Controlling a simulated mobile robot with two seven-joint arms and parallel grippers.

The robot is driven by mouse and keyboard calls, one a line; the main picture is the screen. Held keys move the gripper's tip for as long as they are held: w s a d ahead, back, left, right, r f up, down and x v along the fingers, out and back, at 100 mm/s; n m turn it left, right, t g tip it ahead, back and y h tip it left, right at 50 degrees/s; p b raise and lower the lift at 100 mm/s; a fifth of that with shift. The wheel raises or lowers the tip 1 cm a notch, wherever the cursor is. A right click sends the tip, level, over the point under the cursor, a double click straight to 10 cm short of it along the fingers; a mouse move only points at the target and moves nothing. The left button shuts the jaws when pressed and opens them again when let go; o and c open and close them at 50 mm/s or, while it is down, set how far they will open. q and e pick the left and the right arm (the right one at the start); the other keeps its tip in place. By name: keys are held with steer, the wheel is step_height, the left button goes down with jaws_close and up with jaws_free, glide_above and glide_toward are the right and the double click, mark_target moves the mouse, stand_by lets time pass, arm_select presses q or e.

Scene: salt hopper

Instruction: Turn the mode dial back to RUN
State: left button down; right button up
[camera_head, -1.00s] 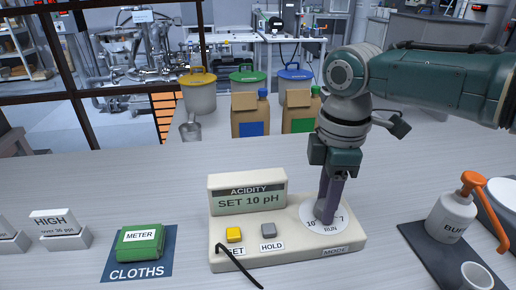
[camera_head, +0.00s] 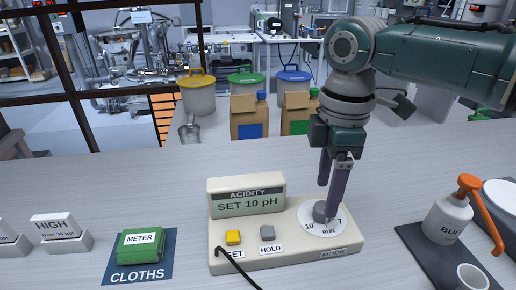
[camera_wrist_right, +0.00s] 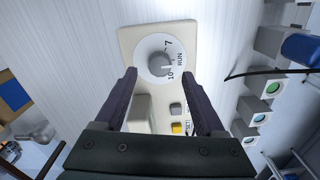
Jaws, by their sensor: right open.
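The mode dial (camera_head: 320,211) is a grey knob on a white round plate marked 10, RUN and 7, at the right end of the cream acidity meter (camera_head: 288,254). The meter's screen reads SET 10 pH. My right gripper (camera_head: 328,200) is open over the dial, pointing down. In the right wrist view the knob (camera_wrist_right: 159,65) lies between and beyond the two spread fingers (camera_wrist_right: 160,76), with a visible gap on each side. A small pale mark shows on the knob, but I cannot tell exactly which label it faces. My left gripper is out of view.
A yellow button (camera_head: 233,237) and a grey HOLD button (camera_head: 267,233) sit left of the dial. A black stick or cable crosses the meter's front left. A green METER cloth (camera_head: 140,245) lies at left. A buffer bottle (camera_head: 448,218) with an orange pump stands at right.

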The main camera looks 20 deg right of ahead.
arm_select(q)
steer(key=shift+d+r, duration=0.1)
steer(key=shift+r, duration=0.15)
arm_select(e)
step_height(320, 180, up, 6)
steer(key=shift+r, duration=0.15)
